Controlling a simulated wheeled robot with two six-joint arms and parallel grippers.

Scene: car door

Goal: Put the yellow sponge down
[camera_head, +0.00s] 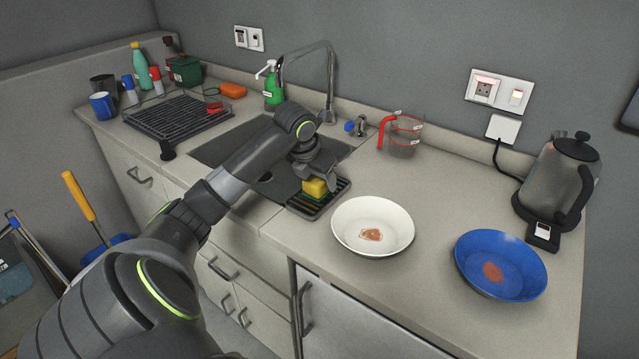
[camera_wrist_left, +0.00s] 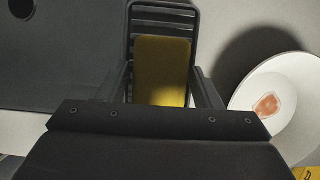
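The yellow sponge (camera_head: 315,187) has a green lower side in the head view. It is at the black slotted tray (camera_head: 336,189) on the counter, right beside the sink; whether it touches the tray I cannot tell. My left gripper (camera_head: 318,180) points down with one finger on each side of the sponge and appears shut on it. In the left wrist view the sponge (camera_wrist_left: 162,70) lies between the two fingers, with tray slots (camera_wrist_left: 163,17) beyond it. My right gripper is not in view.
A white plate (camera_head: 347,226) with a reddish stain stands just right of the tray. A blue plate (camera_head: 520,263), a kettle (camera_head: 560,175) and a measuring cup (camera_head: 403,135) are farther right. The tap (camera_head: 329,85) and a green soap bottle (camera_head: 273,88) stand behind the sink.

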